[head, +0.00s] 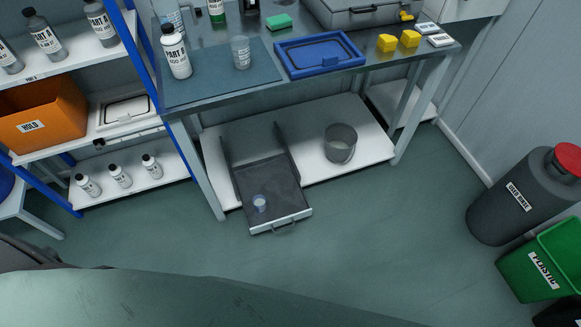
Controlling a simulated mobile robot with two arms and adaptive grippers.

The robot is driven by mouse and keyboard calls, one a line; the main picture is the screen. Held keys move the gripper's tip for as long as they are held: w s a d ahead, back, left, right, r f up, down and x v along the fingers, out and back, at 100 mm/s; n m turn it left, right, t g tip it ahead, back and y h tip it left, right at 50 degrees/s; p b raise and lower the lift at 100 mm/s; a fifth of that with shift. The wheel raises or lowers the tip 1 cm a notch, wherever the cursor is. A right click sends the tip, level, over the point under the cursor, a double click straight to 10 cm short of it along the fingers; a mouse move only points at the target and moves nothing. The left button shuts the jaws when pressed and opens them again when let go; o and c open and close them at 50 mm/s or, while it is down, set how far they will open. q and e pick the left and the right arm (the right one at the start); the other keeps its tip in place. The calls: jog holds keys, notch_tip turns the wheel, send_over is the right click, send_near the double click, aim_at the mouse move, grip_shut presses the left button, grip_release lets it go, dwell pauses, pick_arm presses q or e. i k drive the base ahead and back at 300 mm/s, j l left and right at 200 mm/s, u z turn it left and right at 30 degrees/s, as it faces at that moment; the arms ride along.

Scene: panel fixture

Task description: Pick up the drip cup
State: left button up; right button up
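A small translucent cup with a bluish tint (260,203), which looks like the drip cup, is in the pulled-out dark drawer (262,180) under the workbench, near its front. The drawer has a light front with a handle (284,227). A larger clear cup (241,52) stands on the bench mat, and a grey translucent round container (340,143) stands on the lower shelf right of the drawer. Neither of my grippers shows in the head view.
The workbench (330,84) carries a white bottle (176,52), a blue tray (320,54) and yellow blocks (387,43). A blue-framed rack (142,50) is at left. Bins (510,212) stand at right. The floor (375,225) before the drawer is clear.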

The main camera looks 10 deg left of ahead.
aim_at(259, 201)
jog(key=u, duration=0.8)
